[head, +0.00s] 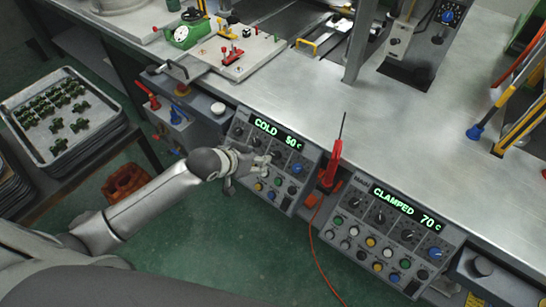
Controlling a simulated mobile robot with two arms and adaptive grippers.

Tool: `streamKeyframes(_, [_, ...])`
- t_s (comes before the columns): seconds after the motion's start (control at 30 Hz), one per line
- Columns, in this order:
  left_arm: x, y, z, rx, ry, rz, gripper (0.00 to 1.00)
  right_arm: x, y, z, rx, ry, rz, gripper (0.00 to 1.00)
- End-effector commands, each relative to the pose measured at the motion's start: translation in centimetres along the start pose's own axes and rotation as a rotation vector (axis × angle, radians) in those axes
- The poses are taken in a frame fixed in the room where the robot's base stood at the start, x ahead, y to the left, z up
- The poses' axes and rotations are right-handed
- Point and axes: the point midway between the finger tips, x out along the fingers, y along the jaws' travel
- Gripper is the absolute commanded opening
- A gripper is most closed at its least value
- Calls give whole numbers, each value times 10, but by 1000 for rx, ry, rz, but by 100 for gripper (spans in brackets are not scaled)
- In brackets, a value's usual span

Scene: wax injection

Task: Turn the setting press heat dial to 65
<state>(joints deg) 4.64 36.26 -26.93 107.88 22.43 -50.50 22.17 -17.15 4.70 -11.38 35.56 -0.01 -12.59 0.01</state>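Two grey control panels hang on the table's front edge. The left panel (275,150) has a green display (278,133) reading "COLD 50 c", with dark dials under it and a blue knob (296,169) at its right. The right panel (385,235) has a display (407,207) reading "CLAMPED 70 c", several dark dials and a blue knob (435,253). I cannot tell from labels which is the setting press. My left gripper (255,167) is at the left part of the left panel, covering some dials. Its finger opening is unclear. My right gripper is out of view.
A red-handled tool (332,165) with a hanging red cable stands between the panels. A tray (62,115) of green pieces is at left. The metal tabletop (440,135) behind the right panel is mostly clear.

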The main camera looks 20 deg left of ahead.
Motion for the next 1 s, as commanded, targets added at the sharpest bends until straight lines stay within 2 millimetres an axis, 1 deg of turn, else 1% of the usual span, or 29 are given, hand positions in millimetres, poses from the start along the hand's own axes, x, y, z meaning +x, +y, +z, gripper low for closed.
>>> streamKeyframes(0.03, [-7,5,-7,9,6,9,48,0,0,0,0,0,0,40])
streamKeyframes(0.1, [-12,9,-12,14,10,17,48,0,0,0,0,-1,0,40])
streamKeyframes(0.17, [-14,11,-14,16,11,21,48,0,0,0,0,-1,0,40])
streamKeyframes(0.27, [-9,12,-15,14,10,22,48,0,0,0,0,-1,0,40])
streamKeyframes(0.37, [2,11,-15,12,11,22,48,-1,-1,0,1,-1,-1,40])
streamKeyframes(0.8, [65,13,-16,14,11,22,48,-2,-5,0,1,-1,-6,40])
streamKeyframes(1.0, [84,13,-16,13,11,22,48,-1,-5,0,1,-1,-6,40])
